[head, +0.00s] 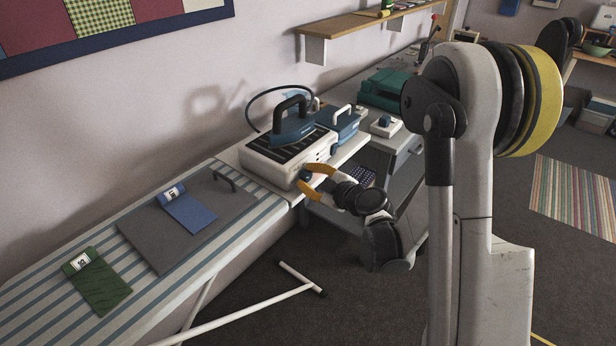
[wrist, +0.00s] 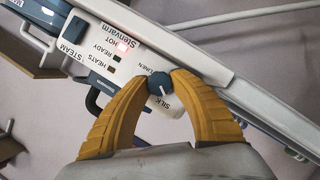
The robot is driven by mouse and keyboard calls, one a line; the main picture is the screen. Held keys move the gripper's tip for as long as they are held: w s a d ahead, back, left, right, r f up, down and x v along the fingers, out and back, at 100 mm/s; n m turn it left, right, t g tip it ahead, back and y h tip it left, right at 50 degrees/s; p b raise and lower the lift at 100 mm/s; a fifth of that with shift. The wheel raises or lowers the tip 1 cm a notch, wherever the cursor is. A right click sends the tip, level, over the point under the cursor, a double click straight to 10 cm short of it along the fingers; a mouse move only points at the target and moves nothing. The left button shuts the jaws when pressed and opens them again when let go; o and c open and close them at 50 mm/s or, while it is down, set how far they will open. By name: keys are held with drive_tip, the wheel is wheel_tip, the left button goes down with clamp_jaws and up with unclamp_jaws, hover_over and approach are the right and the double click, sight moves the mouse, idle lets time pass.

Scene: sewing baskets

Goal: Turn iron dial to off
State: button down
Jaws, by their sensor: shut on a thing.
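The iron station (head: 262,163) is a white box with a dark ribbed top, and the blue iron (head: 291,128) rests on it. Its dial (wrist: 158,84) is a small dark blue knob with a white mark, on the white front panel. LINEN and SILK are printed beside the dial; the mark appears to point toward the SILK side, but its exact setting is hard to read. My gripper (wrist: 157,82) has two orange fingers shut on the dial, one on each side. In the head view my gripper (head: 306,177) is at the station's front face.
A red light (wrist: 123,46) glows by the word HOT. The striped ironing board (head: 60,290) carries a grey mat (head: 165,240), a blue cloth (head: 190,213) and a green cloth (head: 100,286). A green case (head: 385,90) stands behind, right of the station. Dark floor lies in front.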

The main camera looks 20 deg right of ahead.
idle(0.4)
drive_tip(key=c, duration=1.1)
unclamp_jaws()
drive_tip(key=shift+o, duration=0.2)
